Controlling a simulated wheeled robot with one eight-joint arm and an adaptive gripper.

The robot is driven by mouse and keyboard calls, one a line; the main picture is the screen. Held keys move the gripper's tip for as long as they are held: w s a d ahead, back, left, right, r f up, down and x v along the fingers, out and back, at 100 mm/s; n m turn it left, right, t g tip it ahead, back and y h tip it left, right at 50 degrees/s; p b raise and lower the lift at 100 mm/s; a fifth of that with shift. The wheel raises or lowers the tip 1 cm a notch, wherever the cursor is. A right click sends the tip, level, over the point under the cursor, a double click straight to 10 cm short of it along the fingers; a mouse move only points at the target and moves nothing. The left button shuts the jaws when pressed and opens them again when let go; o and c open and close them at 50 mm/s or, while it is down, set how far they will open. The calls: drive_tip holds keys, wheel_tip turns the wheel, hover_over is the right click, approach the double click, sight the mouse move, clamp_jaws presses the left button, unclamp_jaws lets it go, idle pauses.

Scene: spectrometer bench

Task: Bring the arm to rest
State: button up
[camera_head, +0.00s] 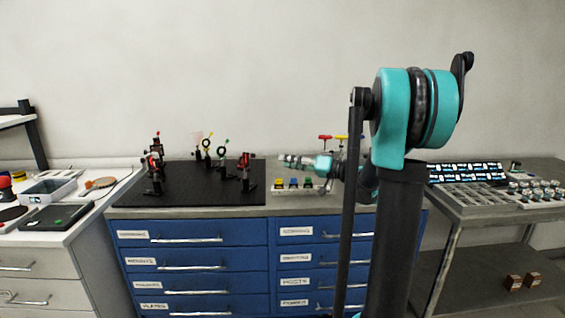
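My arm (405,115) stands tall in the right half of the head view, with a large teal joint at the top and a black column below it. Its forearm points left above the back of the blue bench. My gripper (287,160) is at the left end of the forearm, above the bench top near the right edge of the black board. It is small and partly blends with the things behind it, so I cannot tell whether it is open or shut, or whether it holds anything.
The black board (190,196) carries several optic mounts. A light rack (290,191) with coloured pieces sits below my gripper. A white table (70,232) with a tray stands left. A metal cart (475,212) with small parts stands right. The wall behind is bare.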

drive_tip(key=s+a+f+m+g+h, duration=0.1)
drive_tip(key=s+a+f+g+h, duration=0.15)
drive_tip(key=s+f, duration=0.5)
drive_tip(key=s+a+f+m+g+h, duration=0.1)
drive_tip(key=s+f+h, duration=0.3)
drive_tip(key=s+f, duration=0.35)
drive_tip(key=s+d+f+m+h, duration=0.1)
drive_tip(key=s+d+f+h, duration=0.3)
drive_tip(key=s, duration=0.4)
drive_tip(key=s+d+f+g+h, duration=0.1)
drive_tip(key=s+d+f+h, duration=0.4)
drive_tip(key=s+d+f, duration=0.2)
drive_tip(key=shift+s+d+f+m, duration=0.25)
drive_tip(key=shift+s+f+m, duration=0.15)
drive_tip(key=shift+s+f, duration=0.35)
drive_tip(key=shift+w+a, duration=0.1)
